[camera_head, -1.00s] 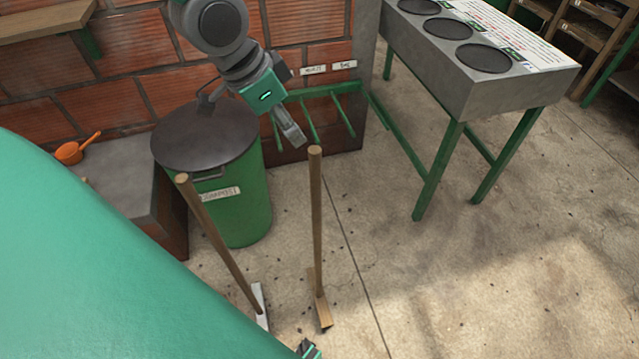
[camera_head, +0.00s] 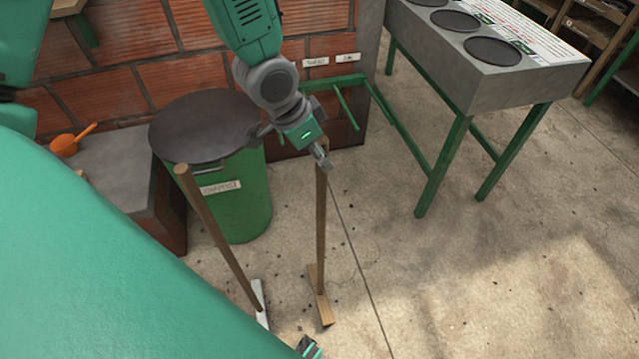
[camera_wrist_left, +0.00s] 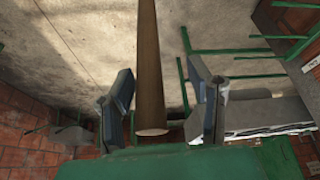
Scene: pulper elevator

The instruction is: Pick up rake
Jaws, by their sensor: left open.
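Two long-handled wooden tools stand on the floor. The right one (camera_head: 321,230) has a flat wooden crosspiece at its foot and looks like the rake. The left one (camera_head: 215,230) has a pale, narrow head. My left gripper (camera_head: 321,158) is at the top end of the right tool's handle and partly covers it. In the left wrist view, the handle (camera_wrist_left: 150,60) runs between the two spread fingers of my left gripper (camera_wrist_left: 160,100), with a gap on both sides.
A grey table (camera_head: 490,85) with green legs and round dark pans is at upper right. An orange scoop (camera_head: 65,145) lies on a ledge. The floor at right is clear.

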